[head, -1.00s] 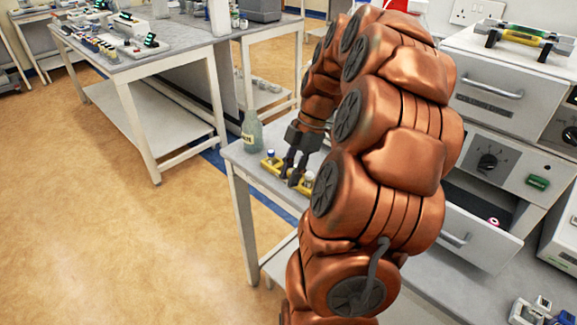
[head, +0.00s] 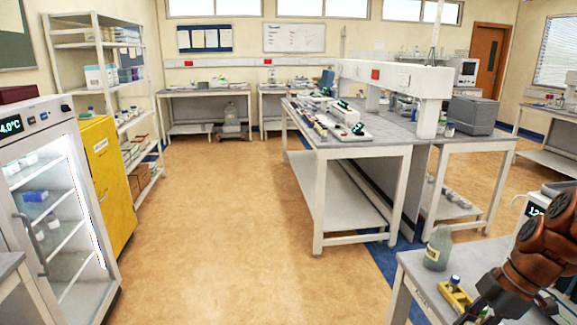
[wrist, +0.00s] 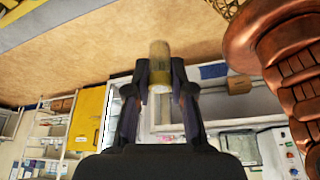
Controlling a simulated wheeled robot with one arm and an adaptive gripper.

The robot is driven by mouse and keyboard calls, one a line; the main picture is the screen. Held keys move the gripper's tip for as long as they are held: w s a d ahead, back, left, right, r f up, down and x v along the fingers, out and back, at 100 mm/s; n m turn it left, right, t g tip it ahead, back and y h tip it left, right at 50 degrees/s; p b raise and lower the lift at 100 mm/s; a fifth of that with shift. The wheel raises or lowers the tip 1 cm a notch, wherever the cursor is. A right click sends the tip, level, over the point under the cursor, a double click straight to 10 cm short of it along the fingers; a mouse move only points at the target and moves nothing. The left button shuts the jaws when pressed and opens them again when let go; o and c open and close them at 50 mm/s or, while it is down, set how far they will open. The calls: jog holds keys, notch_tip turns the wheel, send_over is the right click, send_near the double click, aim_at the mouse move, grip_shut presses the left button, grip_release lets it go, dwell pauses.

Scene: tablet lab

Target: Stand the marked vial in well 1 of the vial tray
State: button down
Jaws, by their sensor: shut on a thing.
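My gripper (wrist: 159,84) is shut on a small cylindrical vial (wrist: 160,56) in the wrist view. The vial's clear, brownish end sticks out beyond the fingertips; I cannot make out a mark on it. In the head view my gripper (head: 488,302) is at the lower right, beside the yellow vial tray (head: 452,297) on the bench, with its fingertips cut off or hidden. A vial with a blue cap (head: 455,281) stands in the tray. The rest of the tray, including well 1, I cannot make out.
A greenish bottle (head: 438,249) stands just behind the tray on the bench (head: 412,264). A larger bench (head: 384,132) with equipment stands beyond. A glass-door fridge (head: 62,205) and yellow cabinet (head: 107,180) are at left. The middle floor is clear.

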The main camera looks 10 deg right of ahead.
jog(key=w+a+f+m+t+h+p, duration=0.1)
jog(key=w+a+f+m, duration=0.25)
jog(key=w, duration=0.35)
jog(key=w+a+f+m+t+h+p, duration=0.1)
jog(key=w+a+f+m, duration=0.1)
jog(key=w+a+m, duration=0.35)
jog(key=w+a+f+m+h, duration=0.1)
jog(key=w+a+f+m, duration=0.1)
jog(key=w+a, duration=0.3)
jog(key=w+a+f+m+t+h+p, duration=0.1)
jog(key=w+a+f+m, duration=0.2)
jog(key=w+a, duration=0.3)
jog(key=shift+w+a+f+m, duration=0.15)
jog(key=shift+w+a+m, duration=0.15)
jog(key=shift+a, duration=0.8)
